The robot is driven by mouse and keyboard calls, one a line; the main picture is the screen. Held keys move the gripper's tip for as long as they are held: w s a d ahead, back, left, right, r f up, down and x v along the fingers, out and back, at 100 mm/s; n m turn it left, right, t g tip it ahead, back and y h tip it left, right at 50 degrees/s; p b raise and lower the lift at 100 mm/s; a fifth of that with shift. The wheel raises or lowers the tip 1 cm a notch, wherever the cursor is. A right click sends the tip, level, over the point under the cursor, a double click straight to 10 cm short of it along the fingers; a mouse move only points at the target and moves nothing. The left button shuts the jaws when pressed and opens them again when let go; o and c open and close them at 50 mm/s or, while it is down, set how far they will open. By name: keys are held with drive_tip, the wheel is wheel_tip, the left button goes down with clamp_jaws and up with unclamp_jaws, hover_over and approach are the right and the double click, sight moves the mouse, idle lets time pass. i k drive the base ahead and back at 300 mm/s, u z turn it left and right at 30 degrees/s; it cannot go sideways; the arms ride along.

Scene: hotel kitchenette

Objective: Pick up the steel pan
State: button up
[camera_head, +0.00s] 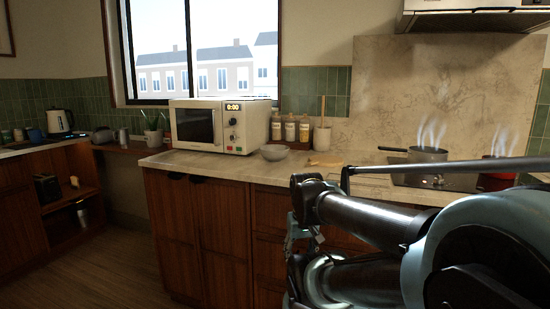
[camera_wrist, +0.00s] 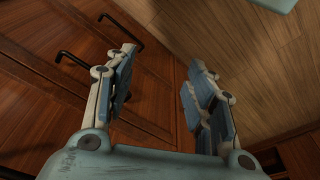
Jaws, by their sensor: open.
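The steel pan (camera_head: 427,154) sits on the dark hob at the right of the counter in the head view, with steam rising from it. Its dark handle points left. My gripper (camera_wrist: 158,88) is open and empty in the wrist view, with wooden cabinet fronts and the floor beyond its fingers. In the head view my arm is low in front of the counter, and the gripper itself is hard to make out there. The pan does not show in the wrist view.
A red pot (camera_head: 497,178) steams right of the pan. A microwave (camera_head: 221,125), a grey bowl (camera_head: 274,153), several bottles and a utensil holder (camera_head: 322,138) stand further left on the counter. A range hood (camera_head: 475,18) hangs above the hob. Floor is clear at lower left.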

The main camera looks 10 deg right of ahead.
sight(417, 154)
drive_tip(key=z, duration=0.25)
drive_tip(key=k, duration=1.6)
drive_tip(key=z, duration=0.7)
drive_tip(key=i, duration=1.4)
